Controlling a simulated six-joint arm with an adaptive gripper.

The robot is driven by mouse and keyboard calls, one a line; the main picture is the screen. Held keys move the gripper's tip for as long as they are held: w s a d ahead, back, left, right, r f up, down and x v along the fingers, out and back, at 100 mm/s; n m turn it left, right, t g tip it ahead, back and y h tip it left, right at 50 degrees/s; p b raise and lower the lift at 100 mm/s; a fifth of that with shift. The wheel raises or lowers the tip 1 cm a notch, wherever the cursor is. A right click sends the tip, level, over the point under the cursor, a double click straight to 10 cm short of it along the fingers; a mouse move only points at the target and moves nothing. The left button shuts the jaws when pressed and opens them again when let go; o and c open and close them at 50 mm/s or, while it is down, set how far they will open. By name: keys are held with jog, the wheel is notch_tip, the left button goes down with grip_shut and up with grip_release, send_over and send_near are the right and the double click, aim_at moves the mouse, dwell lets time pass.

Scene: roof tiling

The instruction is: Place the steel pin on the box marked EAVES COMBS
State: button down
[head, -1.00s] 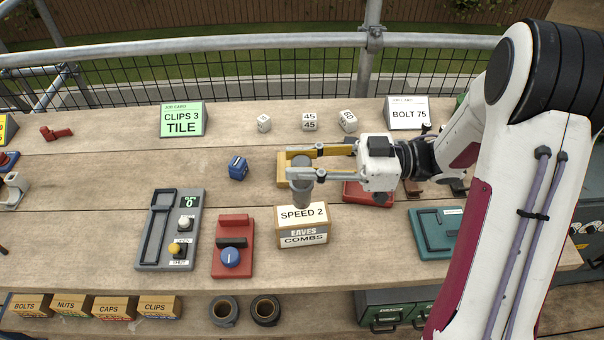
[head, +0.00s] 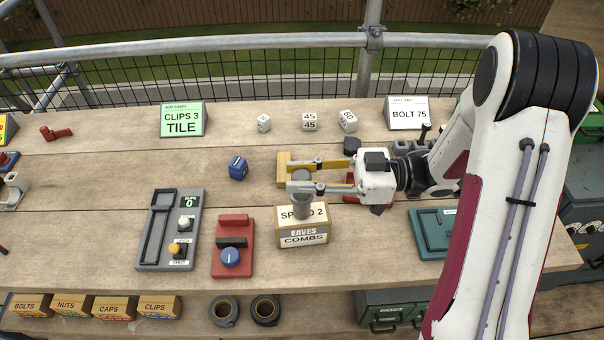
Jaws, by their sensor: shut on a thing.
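The box marked EAVES COMBS (head: 304,238) stands near the front of the bench, with a SPEED 2 label (head: 320,213) above its front lettering. My gripper (head: 299,176) is above and just behind the box, its fingers reaching left. It is shut on the steel pin (head: 302,207), a grey upright cylinder. The pin's lower end overlaps the SPEED 2 label and hides part of its letters. I cannot tell whether the pin touches the box.
A yellow frame (head: 283,170) lies behind the fingers, partly hidden. A red block with a blue knob (head: 231,246) and a grey control panel (head: 171,232) stand left of the box. A teal tray (head: 433,233) lies to the right. Bench between box and tray is clear.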

jog(key=c, duration=1.7)
grip_release()
jog(key=shift+r, duration=0.1)
jog(key=shift+d, duration=0.2)
jog(key=d, duration=1.1)
jog(key=shift+s+d, duration=0.15)
jog(key=shift+d, duration=0.2)
